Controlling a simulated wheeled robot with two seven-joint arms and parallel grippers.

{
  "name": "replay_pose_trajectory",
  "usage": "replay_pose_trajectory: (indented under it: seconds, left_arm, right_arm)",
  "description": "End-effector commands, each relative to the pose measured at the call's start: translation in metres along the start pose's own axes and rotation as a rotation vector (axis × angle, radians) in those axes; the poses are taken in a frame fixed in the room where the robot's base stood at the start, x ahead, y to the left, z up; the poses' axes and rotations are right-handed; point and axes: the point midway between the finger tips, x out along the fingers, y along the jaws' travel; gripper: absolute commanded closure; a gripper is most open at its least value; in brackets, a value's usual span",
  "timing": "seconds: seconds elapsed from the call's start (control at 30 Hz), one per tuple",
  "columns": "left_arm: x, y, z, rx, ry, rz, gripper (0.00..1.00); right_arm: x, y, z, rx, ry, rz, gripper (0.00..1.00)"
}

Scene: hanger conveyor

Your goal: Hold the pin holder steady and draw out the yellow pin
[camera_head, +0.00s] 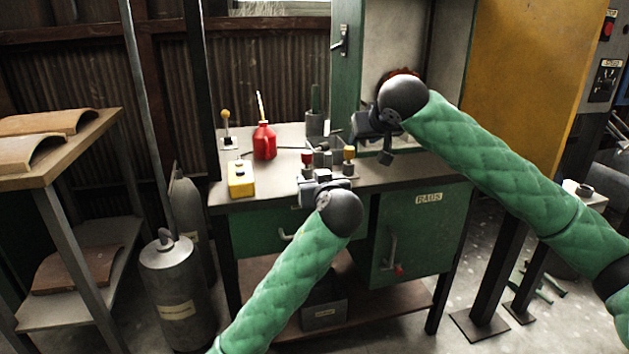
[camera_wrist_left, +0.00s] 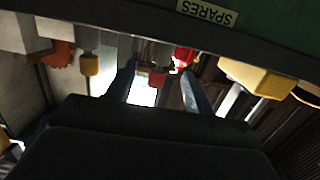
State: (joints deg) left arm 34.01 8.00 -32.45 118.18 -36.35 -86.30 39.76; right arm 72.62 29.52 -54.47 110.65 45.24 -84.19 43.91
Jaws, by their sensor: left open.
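The pin holder (camera_head: 323,158) is a small grey metal fixture on the bench, partly hidden behind my left gripper. The yellow pin (camera_head: 349,153) stands upright at its right side; a yellow knob also shows at the left in the left wrist view (camera_wrist_left: 90,65). A red-topped pin (camera_head: 307,156) stands at the left of the holder. My left gripper (camera_head: 321,176) is open, low in front of the holder. In the left wrist view its fingers (camera_wrist_left: 158,78) are apart with a red knob showing between them. My right gripper (camera_head: 372,138) hangs above and to the right of the yellow pin; its jaws are unclear.
A red oil can (camera_head: 264,142), a yellow button box (camera_head: 241,178) and a yellow-knobbed lever (camera_head: 226,128) stand on the left of the bench (camera_head: 279,183). A grey cup (camera_head: 315,124) stands behind the holder. A green post (camera_head: 346,75) rises at the back.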

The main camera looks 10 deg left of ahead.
Motion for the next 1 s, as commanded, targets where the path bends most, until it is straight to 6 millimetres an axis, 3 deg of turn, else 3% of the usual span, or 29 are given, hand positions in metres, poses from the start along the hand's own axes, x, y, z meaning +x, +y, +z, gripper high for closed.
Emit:
replay_pose_trajectory:
  seconds: [0.17, 0.7, 1.0]
  left_arm:
    - [0.010, -0.003, -0.002, -0.003, -0.007, -0.020, 0.48]
    - [0.073, -0.003, -0.001, -0.003, -0.007, -0.017, 0.48]
    - [0.079, -0.004, 0.000, -0.003, -0.008, -0.016, 0.48]
  right_arm:
    - [0.000, 0.000, 0.000, 0.000, 0.000, 0.000, 0.64]
    - [0.000, 0.000, 0.000, 0.000, 0.000, 0.000, 0.64]
    - [0.000, 0.000, 0.000, 0.000, 0.000, 0.000, 0.64]
